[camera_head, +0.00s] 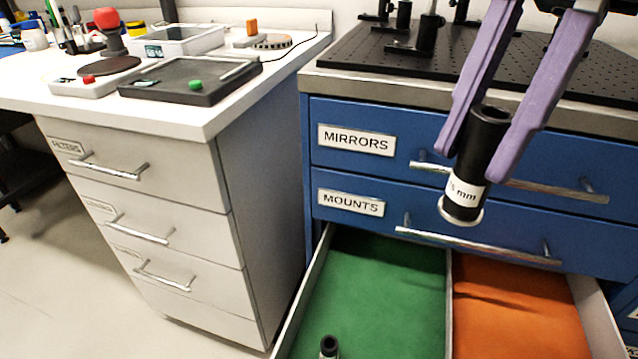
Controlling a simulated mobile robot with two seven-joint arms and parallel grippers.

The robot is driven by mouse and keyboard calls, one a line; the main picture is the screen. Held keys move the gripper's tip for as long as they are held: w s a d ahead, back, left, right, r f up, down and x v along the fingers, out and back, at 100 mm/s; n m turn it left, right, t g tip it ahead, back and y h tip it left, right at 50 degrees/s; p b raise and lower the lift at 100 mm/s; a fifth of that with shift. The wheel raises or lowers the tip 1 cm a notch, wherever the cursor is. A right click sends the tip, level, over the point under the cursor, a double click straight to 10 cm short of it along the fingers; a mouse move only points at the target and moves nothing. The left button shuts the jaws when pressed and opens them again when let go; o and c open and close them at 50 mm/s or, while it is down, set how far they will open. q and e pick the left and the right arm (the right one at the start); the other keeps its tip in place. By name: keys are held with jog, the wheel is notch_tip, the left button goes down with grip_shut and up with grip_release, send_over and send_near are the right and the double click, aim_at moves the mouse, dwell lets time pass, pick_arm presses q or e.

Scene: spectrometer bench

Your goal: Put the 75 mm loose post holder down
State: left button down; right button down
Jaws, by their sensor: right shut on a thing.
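The 75 mm post holder (478,158) is a black hollow cylinder with a white label near its lower end and a pale base. It hangs slightly tilted in front of the blue drawer fronts. My right gripper (487,137), with purple fingers coming from above, is shut on it. Below is an open drawer with a green compartment (375,285) on the left and an orange compartment (520,315) on the right. The holder is above this drawer, apart from its floor. My left gripper is not in view.
A small dark cylindrical part (329,346) stands at the front of the green compartment, cut by the picture's edge. The orange floor in view is clear. The MOUNTS drawer handle (475,245) sticks out close behind the holder. A black breadboard (560,70) with posts lies above.

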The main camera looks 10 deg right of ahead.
jog(key=d+f+m+t+b, duration=0.1)
jog(key=f+m+b, duration=0.2)
jog(key=f+b, duration=0.4)
jog(key=f+m+t+b, duration=0.1)
jog(key=f+m+b, duration=0.3)
jog(key=f, duration=1.3)
jog(key=d+f+m+t+b, duration=0.1)
jog(key=f+m+b, duration=0.3)
jog(key=f+b, duration=0.7)
jog(key=shift+s+d+f+t, duration=0.1)
jog(key=shift+d+f+t, duration=0.25)
jog(key=shift+f+t, duration=0.4)
jog(key=shift+f, duration=0.2)
jog(key=c, duration=0.6)
grip_release()
jog(key=shift+r, duration=0.1)
